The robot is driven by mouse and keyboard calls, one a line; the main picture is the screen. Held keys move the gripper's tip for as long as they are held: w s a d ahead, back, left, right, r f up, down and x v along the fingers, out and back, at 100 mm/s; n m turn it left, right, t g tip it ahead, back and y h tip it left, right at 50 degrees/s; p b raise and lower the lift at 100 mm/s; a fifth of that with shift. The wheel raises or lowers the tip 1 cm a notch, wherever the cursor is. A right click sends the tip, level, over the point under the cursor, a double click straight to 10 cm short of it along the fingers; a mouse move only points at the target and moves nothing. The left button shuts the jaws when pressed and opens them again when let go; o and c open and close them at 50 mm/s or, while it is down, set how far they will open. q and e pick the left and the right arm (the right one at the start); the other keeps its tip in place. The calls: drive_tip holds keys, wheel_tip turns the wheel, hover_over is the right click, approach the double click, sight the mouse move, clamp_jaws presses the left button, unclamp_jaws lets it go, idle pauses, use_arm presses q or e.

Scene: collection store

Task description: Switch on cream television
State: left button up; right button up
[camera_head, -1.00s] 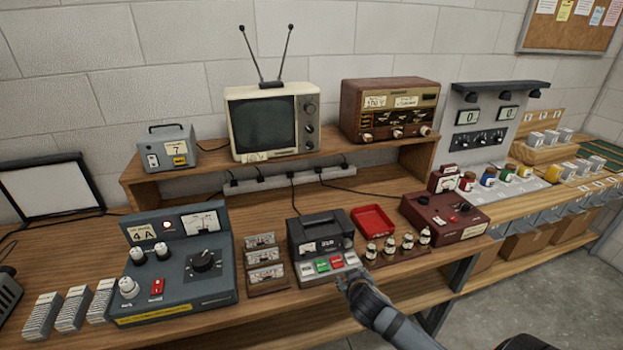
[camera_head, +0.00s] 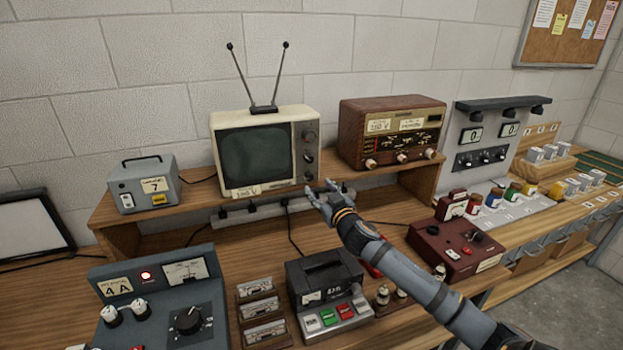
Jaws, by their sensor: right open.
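The cream television (camera_head: 262,112) stands on the raised wooden shelf against the wall, with two antennas on top. Its dark grey screen (camera_head: 254,153) shows no picture. Its knobs (camera_head: 309,137) are in a column on the right side of its front, and a paper label (camera_head: 246,191) is at its lower left. My right gripper (camera_head: 322,190) is open and empty, just below and in front of the television's lower right corner, near the shelf edge. I cannot tell whether it touches anything. My left gripper is not in view.
A brown radio (camera_head: 391,131) stands right of the television and a grey box (camera_head: 142,184) left of it. A power strip (camera_head: 266,210) runs below the shelf. A black device with coloured buttons (camera_head: 326,286) and a maroon box (camera_head: 455,247) stand on the bench below.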

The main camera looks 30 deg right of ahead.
sight(310, 178)
drive_tip(key=w, duration=0.1)
drive_tip(key=w+p, duration=0.1)
drive_tip(key=w, duration=0.1)
drive_tip(key=w+p, duration=0.1)
drive_tip(key=w, duration=0.1)
drive_tip(key=shift+d+r, duration=0.3)
drive_tip(key=shift+d, duration=0.05)
drive_tip(key=shift+w, duration=0.25)
drive_tip(key=shift+w+d+f, duration=0.1)
drive_tip(key=shift+w+f, duration=0.05)
drive_tip(key=shift+w, duration=0.15)
drive_tip(key=c, duration=0.4)
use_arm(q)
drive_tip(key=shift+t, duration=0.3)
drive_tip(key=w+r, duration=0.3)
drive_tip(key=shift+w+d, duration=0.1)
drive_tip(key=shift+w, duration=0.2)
use_arm(e)
clamp_jaws()
